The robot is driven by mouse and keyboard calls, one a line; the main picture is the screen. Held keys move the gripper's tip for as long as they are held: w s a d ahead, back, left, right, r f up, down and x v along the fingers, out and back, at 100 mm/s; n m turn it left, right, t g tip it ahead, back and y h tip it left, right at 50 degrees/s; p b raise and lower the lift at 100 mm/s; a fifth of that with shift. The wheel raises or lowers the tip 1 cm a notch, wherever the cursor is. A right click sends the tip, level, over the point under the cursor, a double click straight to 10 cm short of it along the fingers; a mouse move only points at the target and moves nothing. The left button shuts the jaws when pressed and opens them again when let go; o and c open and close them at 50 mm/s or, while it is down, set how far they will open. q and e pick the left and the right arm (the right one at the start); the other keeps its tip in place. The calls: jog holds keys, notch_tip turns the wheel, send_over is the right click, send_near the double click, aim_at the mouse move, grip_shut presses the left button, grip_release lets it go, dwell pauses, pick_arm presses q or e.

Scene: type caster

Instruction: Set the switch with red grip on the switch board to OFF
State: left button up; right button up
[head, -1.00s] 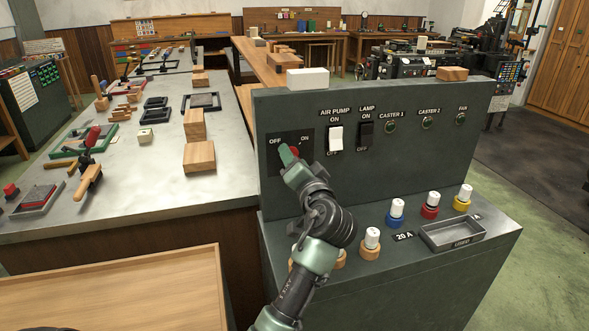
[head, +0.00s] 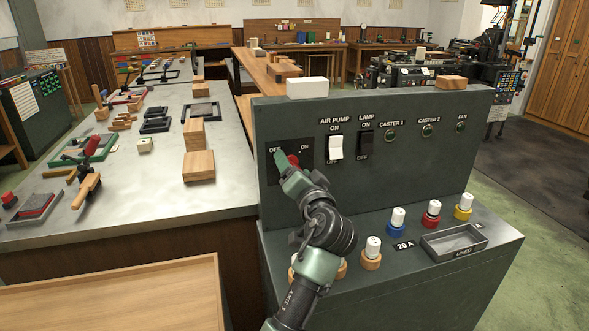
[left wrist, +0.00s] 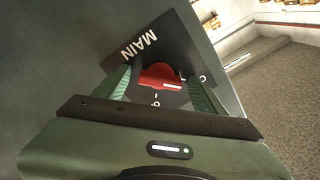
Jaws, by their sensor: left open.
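The switch board (head: 400,170) is a dark green upright panel. The switch with the red grip (head: 293,160) sits on a black plate at its left, with OFF at the plate's left and ON at its right. My left gripper (head: 284,164) is at the plate and hides part of the grip. In the left wrist view, the open fingers (left wrist: 160,80) stand on either side of the red grip (left wrist: 158,76), with the MAIN label beside it. Whether they touch it, and which way the grip points, I cannot tell. My right gripper is not in view.
White AIR PUMP (head: 335,148) and black LAMP (head: 365,143) switches are right of the plate. Below, several coloured fuses, such as the red one (head: 431,214), and a tray (head: 453,242) stand on the ledge. A workbench (head: 130,205) with wooden blocks is at left.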

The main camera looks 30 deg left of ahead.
pick_arm(q)
jog(key=b+v, duration=0.1)
jog(key=v, duration=0.7)
jog(key=shift+b, duration=0.3)
jog(key=shift+f, duration=0.1)
